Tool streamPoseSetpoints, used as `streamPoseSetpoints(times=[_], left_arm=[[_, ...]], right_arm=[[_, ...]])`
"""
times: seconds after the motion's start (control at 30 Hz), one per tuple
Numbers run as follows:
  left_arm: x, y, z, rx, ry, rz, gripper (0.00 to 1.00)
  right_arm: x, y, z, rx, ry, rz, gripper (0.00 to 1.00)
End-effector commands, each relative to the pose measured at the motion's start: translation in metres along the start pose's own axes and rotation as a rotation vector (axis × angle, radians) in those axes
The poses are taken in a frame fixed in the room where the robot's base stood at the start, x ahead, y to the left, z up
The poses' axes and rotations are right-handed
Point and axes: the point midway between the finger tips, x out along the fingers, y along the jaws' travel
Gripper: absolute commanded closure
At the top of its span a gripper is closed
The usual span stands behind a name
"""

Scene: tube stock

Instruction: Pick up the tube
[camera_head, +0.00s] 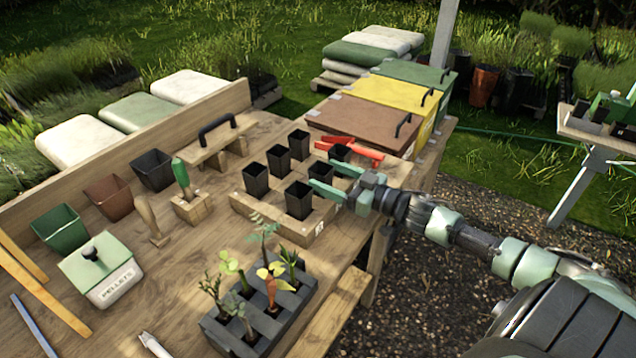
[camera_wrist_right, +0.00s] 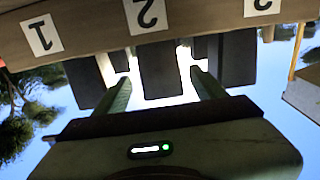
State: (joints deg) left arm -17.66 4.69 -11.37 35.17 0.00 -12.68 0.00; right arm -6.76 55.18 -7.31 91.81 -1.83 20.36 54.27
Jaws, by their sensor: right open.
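Several black square tubes stand upright in two rows in a wooden rack (camera_head: 262,212) on the bench. The middle tube of the row nearest my right arm (camera_head: 321,173) stands at the right gripper (camera_head: 323,176), which comes in from the right with its green fingers apart. In the right wrist view, which appears upside down, a dark tube (camera_wrist_right: 160,72) under label 2 lies between the two open fingers (camera_wrist_right: 160,84). I cannot tell whether the fingers touch it. Other dark tubes (camera_wrist_right: 235,58) flank it. My left gripper is not in view.
A red tool (camera_head: 352,152) lies behind the rack, near the brown, yellow and green lidded boxes (camera_head: 362,122). A dark seedling tray (camera_head: 232,338) stands in front. A handled wooden block (camera_head: 212,148), dibber stand (camera_head: 191,208) and pellet box (camera_head: 103,272) are to the left.

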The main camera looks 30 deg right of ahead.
Motion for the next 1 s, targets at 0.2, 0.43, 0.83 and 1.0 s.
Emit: streamPoseSetpoints(times=[0.2, 0.43, 0.83, 1.0], left_arm=[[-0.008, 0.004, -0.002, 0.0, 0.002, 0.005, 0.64], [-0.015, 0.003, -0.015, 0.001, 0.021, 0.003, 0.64], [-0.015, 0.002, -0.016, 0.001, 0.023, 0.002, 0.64], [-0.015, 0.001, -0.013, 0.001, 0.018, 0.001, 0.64]], right_arm=[[0.02, -0.001, -0.005, -0.002, 0.003, 0.001, 0.29], [0.049, -0.002, -0.004, 0.0, 0.001, 0.001, 0.29], [0.054, -0.002, -0.002, 0.0, -0.001, 0.0, 0.52], [0.054, -0.002, -0.002, 0.0, -0.001, 0.0, 0.93]])
